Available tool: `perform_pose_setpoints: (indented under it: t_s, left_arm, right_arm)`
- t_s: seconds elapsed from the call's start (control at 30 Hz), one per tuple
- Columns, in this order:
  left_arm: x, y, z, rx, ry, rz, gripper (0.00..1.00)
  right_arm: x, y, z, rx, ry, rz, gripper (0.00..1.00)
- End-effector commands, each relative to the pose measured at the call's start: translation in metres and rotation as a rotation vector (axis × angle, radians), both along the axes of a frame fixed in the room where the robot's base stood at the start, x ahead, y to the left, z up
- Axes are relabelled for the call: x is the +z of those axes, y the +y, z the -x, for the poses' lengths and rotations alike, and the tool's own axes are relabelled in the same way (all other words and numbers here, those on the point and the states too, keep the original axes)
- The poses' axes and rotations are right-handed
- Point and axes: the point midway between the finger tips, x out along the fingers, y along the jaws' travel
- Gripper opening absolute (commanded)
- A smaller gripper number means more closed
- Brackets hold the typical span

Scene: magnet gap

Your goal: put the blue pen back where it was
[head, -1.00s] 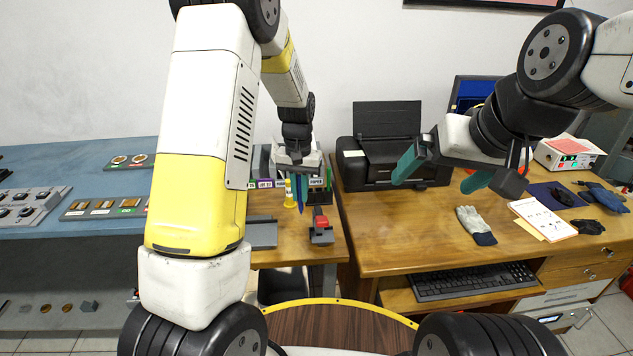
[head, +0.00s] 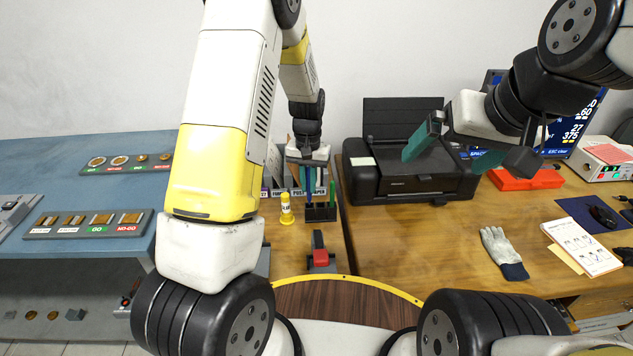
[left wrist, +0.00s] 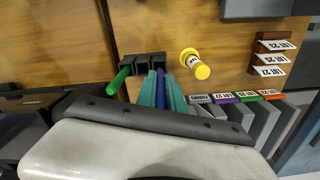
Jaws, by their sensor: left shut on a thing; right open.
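My left gripper (head: 309,182) is shut on the blue pen (head: 309,190), which points down between its teal fingertips. In the left wrist view the blue pen (left wrist: 160,86) reaches to a black pen holder (left wrist: 143,62); I cannot tell whether its tip is inside. The holder (head: 321,213) stands on the wooden desk below the gripper, and a green pen (head: 332,192) stands in it; that green pen also shows in the left wrist view (left wrist: 119,80). My right gripper (head: 440,150) is open and empty, up in front of the printer.
A yellow glue stick (head: 286,209) stands left of the holder, and a stapler with a red part (head: 320,255) lies in front. Labelled files (left wrist: 240,112) stand close by. A black printer (head: 405,180) is to the right. A glove (head: 502,250) lies on the right desk.

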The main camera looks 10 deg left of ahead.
Motion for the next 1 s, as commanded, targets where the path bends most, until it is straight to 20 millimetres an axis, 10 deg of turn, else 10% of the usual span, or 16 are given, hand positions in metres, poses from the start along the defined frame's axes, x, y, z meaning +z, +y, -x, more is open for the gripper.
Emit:
perform_pose_setpoints:
  t_s: [0.8,0.9,1.0]
  left_arm:
    - [-0.054,0.000,0.000,0.000,-0.001,0.001,0.00]
    - [-0.054,0.000,0.000,0.000,-0.001,0.001,0.32]
    - [-0.054,0.000,0.000,0.000,-0.002,0.001,0.34]
  right_arm:
    - [0.000,0.000,0.000,0.000,0.001,0.000,1.00]
    - [0.000,0.000,0.000,0.000,0.001,0.000,1.00]
    - [0.000,0.000,0.000,0.000,0.000,0.000,1.00]
